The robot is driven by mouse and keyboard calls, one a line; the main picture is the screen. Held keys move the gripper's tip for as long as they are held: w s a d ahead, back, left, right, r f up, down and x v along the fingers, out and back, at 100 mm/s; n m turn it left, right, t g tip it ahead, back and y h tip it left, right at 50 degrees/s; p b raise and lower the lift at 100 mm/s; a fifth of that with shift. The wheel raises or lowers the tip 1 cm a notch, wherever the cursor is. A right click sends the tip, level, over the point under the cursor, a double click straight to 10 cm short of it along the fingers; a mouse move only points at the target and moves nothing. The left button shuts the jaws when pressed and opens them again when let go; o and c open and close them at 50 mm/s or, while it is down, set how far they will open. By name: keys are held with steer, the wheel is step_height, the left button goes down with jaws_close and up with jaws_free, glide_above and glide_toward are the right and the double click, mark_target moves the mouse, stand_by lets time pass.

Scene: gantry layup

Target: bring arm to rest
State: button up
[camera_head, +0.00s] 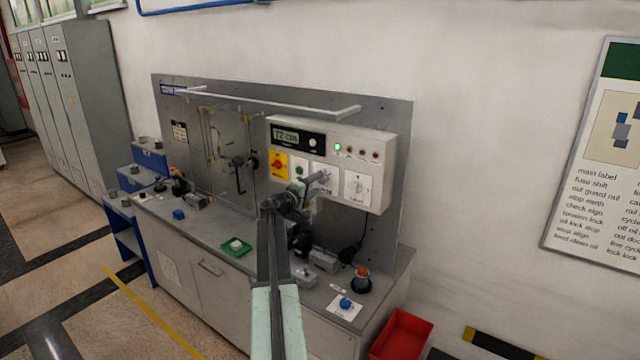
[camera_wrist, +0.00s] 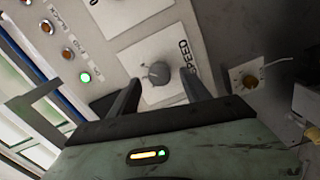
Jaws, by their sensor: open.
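My arm reaches up over the workbench in the head view, and my gripper (camera_head: 308,186) is in front of the lower part of the grey control box (camera_head: 380,150). In the wrist view my gripper (camera_wrist: 165,90) is open, with its two dark fingers apart. A round grey knob (camera_wrist: 157,74) on a white plate marked SPEED (camera_wrist: 180,45) shows between and beyond the fingers. The fingers do not appear shut on it. I cannot tell whether either finger touches the knob.
The bench top holds a green tray (camera_head: 236,247), a blue knob on a white plate (camera_head: 345,306) and an orange-topped dark part (camera_head: 361,279). A rail (camera_head: 270,103) juts out above the control box. A red bin (camera_head: 400,335) stands on the floor at the right.

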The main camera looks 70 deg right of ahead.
steer(key=v, duration=0.5)
steer(key=shift+s, duration=0.1)
